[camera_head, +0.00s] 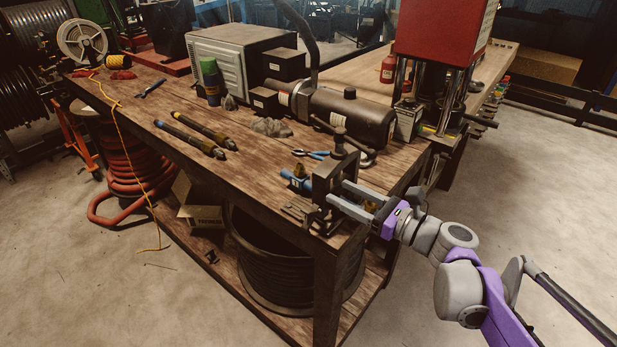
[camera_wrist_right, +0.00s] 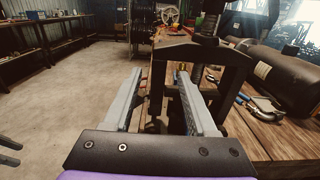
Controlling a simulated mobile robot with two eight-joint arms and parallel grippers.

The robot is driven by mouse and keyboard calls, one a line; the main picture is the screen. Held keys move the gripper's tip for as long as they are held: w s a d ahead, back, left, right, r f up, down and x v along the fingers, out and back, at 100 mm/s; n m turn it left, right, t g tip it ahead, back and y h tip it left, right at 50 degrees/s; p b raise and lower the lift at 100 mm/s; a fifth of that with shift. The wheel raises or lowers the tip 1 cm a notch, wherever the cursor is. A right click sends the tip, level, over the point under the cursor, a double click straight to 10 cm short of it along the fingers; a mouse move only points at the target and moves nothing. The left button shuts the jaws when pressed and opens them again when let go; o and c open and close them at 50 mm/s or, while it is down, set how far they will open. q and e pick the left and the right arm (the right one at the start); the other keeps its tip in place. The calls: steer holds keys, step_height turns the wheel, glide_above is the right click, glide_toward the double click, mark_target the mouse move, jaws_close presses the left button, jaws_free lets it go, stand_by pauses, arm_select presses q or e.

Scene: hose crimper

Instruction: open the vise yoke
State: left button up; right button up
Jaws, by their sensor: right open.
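The vise yoke (camera_head: 324,176) is a dark metal frame standing upright on the vise at the near right corner of the wooden bench. It also shows in the right wrist view as a dark arch (camera_wrist_right: 200,50) with a screw above it. My right gripper (camera_head: 337,192) is open and reaches in from the right at the yoke. In the right wrist view one yoke post shows between my two open fingers (camera_wrist_right: 158,76), which look apart from it; exact contact is hard to tell. The vise base is partly hidden.
Blue-handled pliers (camera_head: 311,154) and a blue fitting (camera_head: 297,180) lie beside the vise. A dark cylindrical tank (camera_head: 350,117) stands behind it. A red press (camera_head: 440,35) is at the back right. The floor (camera_head: 530,190) right of the bench is clear.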

steer(key=x, duration=0.9)
steer(key=shift+w+a, duration=0.15)
steer(key=shift+a, duration=0.15)
jaws_close()
stand_by(1.0)
